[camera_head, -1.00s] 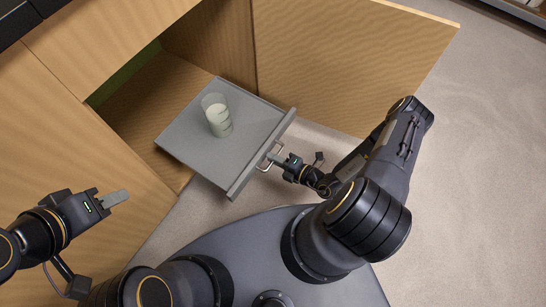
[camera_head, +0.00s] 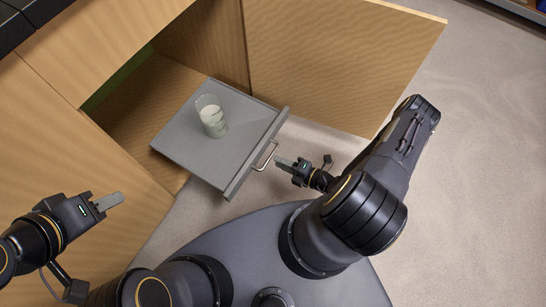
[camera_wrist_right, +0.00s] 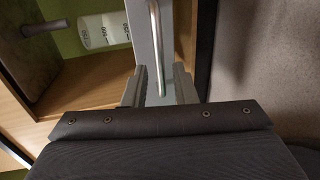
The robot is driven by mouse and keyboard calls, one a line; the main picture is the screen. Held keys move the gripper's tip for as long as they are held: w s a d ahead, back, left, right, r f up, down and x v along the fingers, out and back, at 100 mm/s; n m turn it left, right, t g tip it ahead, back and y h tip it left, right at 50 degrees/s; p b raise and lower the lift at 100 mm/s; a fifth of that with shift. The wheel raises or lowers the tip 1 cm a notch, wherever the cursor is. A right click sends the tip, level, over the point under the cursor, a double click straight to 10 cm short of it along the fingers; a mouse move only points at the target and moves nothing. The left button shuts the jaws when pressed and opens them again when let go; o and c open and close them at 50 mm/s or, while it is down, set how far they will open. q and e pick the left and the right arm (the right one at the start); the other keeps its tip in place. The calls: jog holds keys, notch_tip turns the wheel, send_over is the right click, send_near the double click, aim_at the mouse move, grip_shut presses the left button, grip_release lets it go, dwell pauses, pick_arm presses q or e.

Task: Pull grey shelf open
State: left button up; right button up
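The grey shelf (camera_head: 190,142) is slid out of the wooden cabinet and its front edge stands clear of the cabinet. A metal bar handle (camera_head: 267,156) is on its front. A clear beaker with pale contents (camera_head: 211,117) stands upright on the shelf. My right gripper (camera_head: 279,161) is just off the handle in the head view. In the right wrist view, its fingers (camera_wrist_right: 159,85) are spread, with the handle (camera_wrist_right: 155,35) ahead and between them, not gripped. My left gripper (camera_head: 115,200) is empty at the lower left; its finger gap is not visible.
An open wooden door (camera_head: 335,65) stands to the right of the shelf, beyond my right arm. The wooden cabinet front (camera_head: 75,150) is at the left, near my left gripper. Bare floor (camera_head: 480,170) lies to the right.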

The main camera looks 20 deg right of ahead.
jog(key=v, duration=0.2)
jog(key=shift+s+d, duration=0.25)
jog(key=shift+s, duration=0.05)
dwell(0.3)
